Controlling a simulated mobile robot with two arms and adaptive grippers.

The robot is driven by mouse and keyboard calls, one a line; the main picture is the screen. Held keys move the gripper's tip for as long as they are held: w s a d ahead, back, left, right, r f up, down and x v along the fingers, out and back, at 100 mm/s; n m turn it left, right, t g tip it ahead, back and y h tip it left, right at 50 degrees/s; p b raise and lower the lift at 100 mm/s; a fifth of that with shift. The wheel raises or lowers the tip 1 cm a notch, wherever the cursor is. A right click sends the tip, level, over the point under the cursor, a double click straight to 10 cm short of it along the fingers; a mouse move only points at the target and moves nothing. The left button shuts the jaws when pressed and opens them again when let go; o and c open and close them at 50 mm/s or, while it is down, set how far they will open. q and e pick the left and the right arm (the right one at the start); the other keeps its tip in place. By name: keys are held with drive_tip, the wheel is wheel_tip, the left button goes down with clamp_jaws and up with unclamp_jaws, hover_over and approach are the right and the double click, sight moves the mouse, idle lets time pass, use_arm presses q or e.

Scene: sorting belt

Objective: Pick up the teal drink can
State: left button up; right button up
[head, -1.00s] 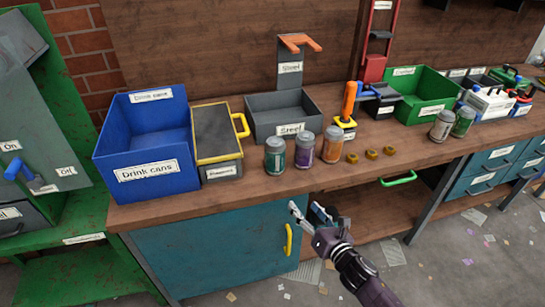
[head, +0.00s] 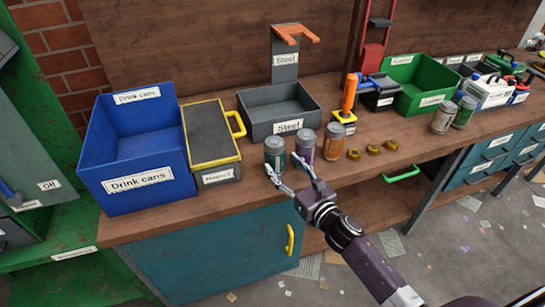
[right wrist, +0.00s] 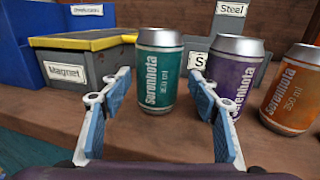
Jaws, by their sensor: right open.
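My left gripper is not in view.
An orange can (head: 333,141) stands right of the purple one, then several small brass pieces (head: 372,149). Behind stand the grey Steel bin (head: 288,127), the Magnet box (head: 213,147) and the blue Drink cans bin (head: 140,181). Bare bench (head: 185,217) lies front left.

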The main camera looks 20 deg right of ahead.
sight(280, 163)
drive_tip(key=shift+w+a, duration=0.1)
drive_tip(key=shift+w, duration=0.25)
drive_tip(key=p+x, duration=0.1)
drive_tip(key=x, duration=0.3)
drive_tip(key=shift+a+f, duration=0.1)
drive_tip(key=shift+f, duration=0.05)
drive_tip(key=shift+w+a, duration=0.1)
drive_tip(key=shift+w, duration=0.3)
drive_tip(key=c, duration=0.6)
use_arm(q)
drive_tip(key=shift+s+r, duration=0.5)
use_arm(e)
drive_tip(key=shift+c, duration=0.7)
